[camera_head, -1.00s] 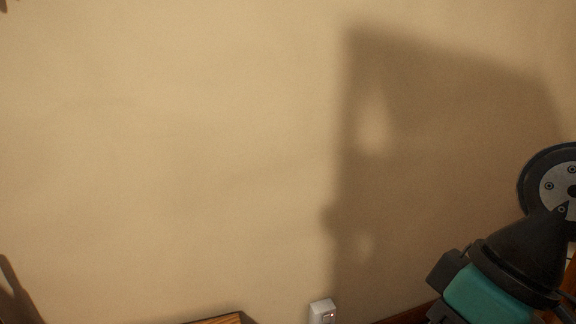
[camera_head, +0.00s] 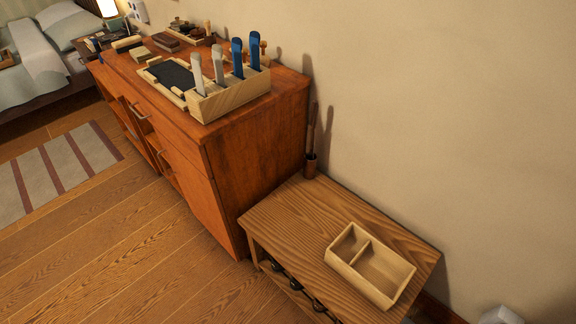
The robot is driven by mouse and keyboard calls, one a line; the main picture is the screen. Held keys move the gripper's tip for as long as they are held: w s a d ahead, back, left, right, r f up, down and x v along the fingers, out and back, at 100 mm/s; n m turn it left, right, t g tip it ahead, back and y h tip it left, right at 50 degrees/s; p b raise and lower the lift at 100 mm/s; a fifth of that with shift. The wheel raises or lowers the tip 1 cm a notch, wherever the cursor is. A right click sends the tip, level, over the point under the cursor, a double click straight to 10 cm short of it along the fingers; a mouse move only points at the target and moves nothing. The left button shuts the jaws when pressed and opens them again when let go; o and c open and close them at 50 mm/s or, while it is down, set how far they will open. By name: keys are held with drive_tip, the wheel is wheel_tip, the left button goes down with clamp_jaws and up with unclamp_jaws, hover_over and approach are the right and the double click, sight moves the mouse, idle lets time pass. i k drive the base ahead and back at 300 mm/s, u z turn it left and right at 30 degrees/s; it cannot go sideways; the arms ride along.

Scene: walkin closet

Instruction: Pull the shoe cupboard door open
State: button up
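A reddish-brown wooden cupboard (camera_head: 255,160) stands against the wall, left of centre in the head view. I take it to be the shoe cupboard. Its front faces left and is seen at a steep slant. The near door (camera_head: 192,185) looks shut, flush with the front. Another bar handle (camera_head: 138,111) is higher and farther along the front. The far end of the front is too foreshortened to tell clearly. My gripper is not in view.
A low wooden bench (camera_head: 290,212) abuts the cupboard's near side, with a two-part tray (camera_head: 345,268) on top and dark shoes (camera_head: 300,290) below. A wooden holder (camera_head: 232,100) stands on the cupboard. Open floor (camera_head: 110,225) and a striped rug (camera_head: 60,165) lie before the front.

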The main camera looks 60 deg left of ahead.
sight(202, 193)
drive_tip(key=u, duration=3.2)
drive_tip(key=k, duration=0.6)
drive_tip(key=u, duration=1.1)
drive_tip(key=i, duration=1.3)
drive_tip(key=z, duration=1.05)
drive_tip(key=i, duration=0.35)
drive_tip(key=z, duration=0.3)
